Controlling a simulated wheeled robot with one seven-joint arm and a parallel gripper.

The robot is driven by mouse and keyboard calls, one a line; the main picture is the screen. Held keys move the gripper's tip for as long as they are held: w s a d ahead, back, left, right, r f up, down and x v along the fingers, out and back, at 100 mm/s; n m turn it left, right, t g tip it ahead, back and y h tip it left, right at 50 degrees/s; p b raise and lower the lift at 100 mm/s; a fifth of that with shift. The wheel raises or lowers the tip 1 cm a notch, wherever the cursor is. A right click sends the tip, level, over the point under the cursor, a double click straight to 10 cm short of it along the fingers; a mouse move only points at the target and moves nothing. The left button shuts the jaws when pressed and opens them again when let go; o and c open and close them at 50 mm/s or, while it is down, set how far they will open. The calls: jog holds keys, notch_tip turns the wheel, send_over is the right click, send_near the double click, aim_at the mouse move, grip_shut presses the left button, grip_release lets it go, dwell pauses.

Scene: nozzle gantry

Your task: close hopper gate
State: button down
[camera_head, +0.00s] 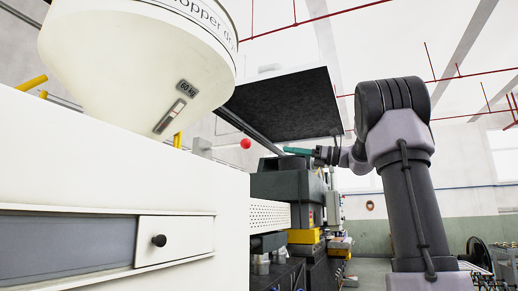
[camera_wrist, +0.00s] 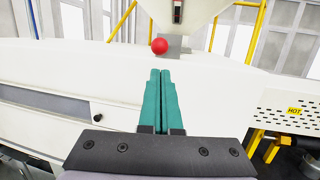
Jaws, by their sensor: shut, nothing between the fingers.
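The cream hopper (camera_head: 125,60) stands on the white machine housing at the upper left, and its lower end shows at the top of the wrist view (camera_wrist: 187,12). A red ball knob (camera_head: 246,143) sticks out to the right of a grey gate piece (camera_head: 201,146) under the hopper. In the wrist view the red knob (camera_wrist: 159,46) lies just beyond my fingertips, in front of the grey gate piece (camera_wrist: 178,48). My gripper (camera_wrist: 160,72) has its teal fingers shut and empty, apart from the knob. In the head view my gripper (camera_head: 290,150) is right of the knob.
The white housing (camera_head: 120,180) fills the left, with a sliding panel and black knob (camera_head: 159,240). A black panel (camera_head: 285,103) hangs behind the knob. Yellow rails (camera_wrist: 258,30) flank the hopper. A perforated guard with a HOT label (camera_wrist: 294,111) is at right.

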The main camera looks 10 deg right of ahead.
jog(key=x, duration=1.1)
jog(key=shift+a, duration=0.3)
jog(key=shift+w, duration=0.1)
jog(key=w+a, duration=0.5)
jog(key=a, duration=0.2)
jog(key=shift+s, duration=0.1)
